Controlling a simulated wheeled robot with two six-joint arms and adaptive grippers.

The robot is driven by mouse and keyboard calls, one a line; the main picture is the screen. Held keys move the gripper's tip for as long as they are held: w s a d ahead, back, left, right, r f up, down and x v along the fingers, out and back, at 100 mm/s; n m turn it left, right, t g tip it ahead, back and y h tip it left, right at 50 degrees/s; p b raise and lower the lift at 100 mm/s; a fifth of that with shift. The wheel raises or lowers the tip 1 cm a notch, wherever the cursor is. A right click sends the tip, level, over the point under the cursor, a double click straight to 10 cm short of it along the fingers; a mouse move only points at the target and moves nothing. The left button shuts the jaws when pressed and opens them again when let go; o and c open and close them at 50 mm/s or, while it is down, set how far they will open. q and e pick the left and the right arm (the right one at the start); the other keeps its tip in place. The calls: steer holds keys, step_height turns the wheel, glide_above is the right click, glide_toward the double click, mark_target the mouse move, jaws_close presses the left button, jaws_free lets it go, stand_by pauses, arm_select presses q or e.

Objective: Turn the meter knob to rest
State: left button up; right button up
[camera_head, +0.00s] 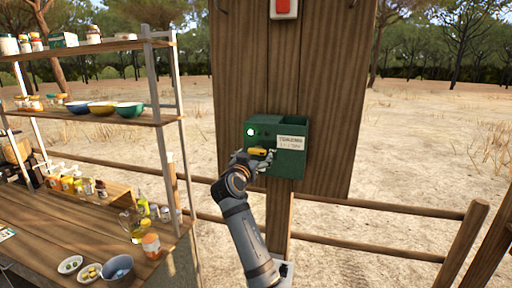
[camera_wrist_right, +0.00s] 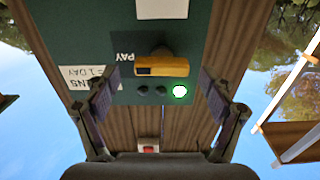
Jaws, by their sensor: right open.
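The green meter box (camera_head: 296,127) is fixed to a wooden board. Its yellow bar-shaped knob (camera_head: 261,151) shows at my right gripper (camera_head: 252,160) in the head view. In the right wrist view, which is upside down, the knob (camera_wrist_right: 153,67) lies about level across the green panel. The fingers of my right gripper (camera_wrist_right: 157,92) are apart, one on each side of the knob's line, with nothing between them that they grip. A lit white-green lamp (camera_wrist_right: 180,91) and two dark round parts sit beside the knob. My left gripper is not in view.
A red-and-white fixture (camera_head: 285,8) is on the board above the box. A shelf unit (camera_head: 165,118) with bowls and jars stands left, over a wooden counter (camera_head: 60,222) with bottles and dishes. A wooden rail fence (camera_head: 372,206) runs behind. Sandy ground lies beyond.

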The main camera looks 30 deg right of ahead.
steer(key=shift+x, duration=1)
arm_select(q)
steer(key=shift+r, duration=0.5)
arm_select(e)
steer(key=shift+w+a, duration=0.1)
steer(key=c, duration=1.1)
steer(key=shift+c, duration=0.2)
